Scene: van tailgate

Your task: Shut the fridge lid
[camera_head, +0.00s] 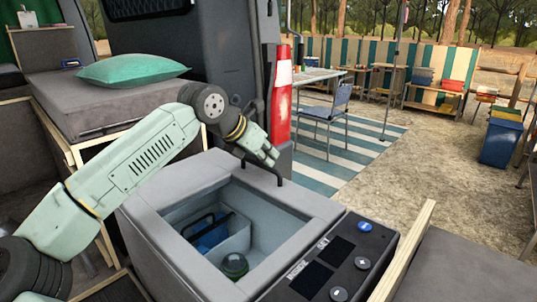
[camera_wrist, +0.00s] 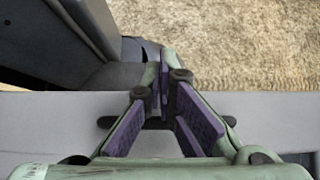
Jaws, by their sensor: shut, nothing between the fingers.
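The fridge (camera_head: 160,236) is a grey box whose top is open; I see into its pale interior. Inside are a blue item with a dark handle (camera_head: 212,232) and a dark green round item (camera_head: 234,265). A black bar handle (camera_head: 262,171) shows at the far edge, and I cannot clearly make out the lid panel itself. My gripper (camera_head: 272,157) is shut and empty, just above or beside this handle; contact is unclear. In the wrist view my gripper (camera_wrist: 163,75) is over a grey edge (camera_wrist: 270,115) with dark handle ends on either side.
A control panel (camera_head: 340,262) is on the fridge's right side. A wooden-edged surface (camera_head: 400,262) adjoins it. A cushioned bench with a green pillow (camera_head: 132,70) is at left. Open ground lies beyond.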

